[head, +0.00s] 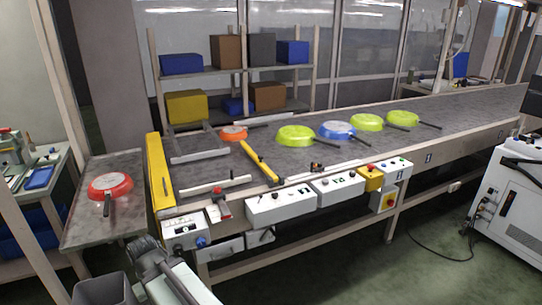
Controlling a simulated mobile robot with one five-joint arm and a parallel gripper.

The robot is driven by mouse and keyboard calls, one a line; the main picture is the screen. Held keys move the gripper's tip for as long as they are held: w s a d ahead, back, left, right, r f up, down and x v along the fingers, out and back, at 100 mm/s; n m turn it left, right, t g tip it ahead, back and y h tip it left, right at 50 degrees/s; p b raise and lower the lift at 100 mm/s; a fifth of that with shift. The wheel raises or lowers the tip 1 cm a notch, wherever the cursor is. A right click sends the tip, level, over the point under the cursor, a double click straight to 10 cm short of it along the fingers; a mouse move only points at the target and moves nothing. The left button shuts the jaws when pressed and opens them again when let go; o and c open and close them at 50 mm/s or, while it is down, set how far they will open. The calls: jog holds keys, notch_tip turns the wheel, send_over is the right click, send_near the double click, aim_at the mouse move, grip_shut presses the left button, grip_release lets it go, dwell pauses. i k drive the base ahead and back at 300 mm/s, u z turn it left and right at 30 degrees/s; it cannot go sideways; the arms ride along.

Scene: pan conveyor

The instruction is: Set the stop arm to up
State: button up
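A yellow bar with dark marks (259,161), which looks like the stop arm, lies at a slant over the grey conveyor (330,158), left of the lime pans. It looks low and flat, but I cannot tell its exact setting. A red-handled lever (221,204) sits on the front edge. White control boxes (283,205) line the front, with small knobs and buttons too small to read. My gripper (146,246) is at the bottom left, dark grey, in front of and apart from the conveyor. Its fingers are not clear, and I see nothing held in it.
Lime pans (295,134), a blue pan (337,129) and an orange pan (233,132) lie on the belt. A red pan (110,185) lies on the left side table (85,228). A yellow upright panel (158,170) closes the belt's left end. A white machine (512,210) stands right.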

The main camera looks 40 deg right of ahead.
aim_at(256, 156)
jog(key=z, duration=0.15)
jog(key=i, duration=1)
jog(key=u, duration=0.1)
